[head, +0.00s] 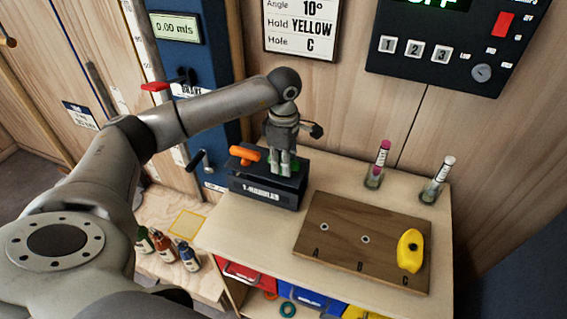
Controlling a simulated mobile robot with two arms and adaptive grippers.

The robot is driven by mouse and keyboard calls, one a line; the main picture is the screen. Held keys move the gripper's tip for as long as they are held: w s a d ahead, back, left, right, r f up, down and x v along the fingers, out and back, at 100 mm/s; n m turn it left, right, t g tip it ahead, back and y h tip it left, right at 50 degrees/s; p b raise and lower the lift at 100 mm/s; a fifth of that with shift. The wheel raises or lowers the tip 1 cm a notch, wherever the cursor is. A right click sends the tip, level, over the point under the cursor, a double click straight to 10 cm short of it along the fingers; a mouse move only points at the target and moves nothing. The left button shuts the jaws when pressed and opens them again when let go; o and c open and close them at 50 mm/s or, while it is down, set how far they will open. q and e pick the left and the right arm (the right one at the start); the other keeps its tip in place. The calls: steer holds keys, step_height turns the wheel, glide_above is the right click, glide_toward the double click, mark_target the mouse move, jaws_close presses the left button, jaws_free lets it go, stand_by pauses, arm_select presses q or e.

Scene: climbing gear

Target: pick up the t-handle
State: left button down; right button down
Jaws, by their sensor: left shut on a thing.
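A dark box labelled T-HANDLES (262,192) stands at the back left of the wooden bench. An orange t-handle (244,155) stands at the box's left side. My left gripper (286,170) points down at the right part of the box and is shut on a green t-handle (295,164). Only small green bits show beside the fingers; the rest is hidden. I cannot tell whether the green handle is still seated in the box. My right gripper is not in view.
A brown board (340,225) marked A, B, C lies on the bench, with a yellow hold (410,250) at C. Two tubes, one pink-topped (379,165) and one white-topped (438,180), stand behind it. Bottles (165,247) stand at lower left. A control panel (450,45) hangs above.

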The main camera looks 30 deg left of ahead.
arm_select(q)
step_height(320, 180, up, 10)
steer(key=b, duration=0.2)
steer(key=shift+w+r+b, duration=0.1)
steer(key=shift+r+b, duration=0.15)
steer(key=shift+b, duration=0.05)
step_height(320, 180, up, 7)
steer(key=shift+r, duration=0.1)
steer(key=c, duration=1.9)
jaws_free()
jaws_close()
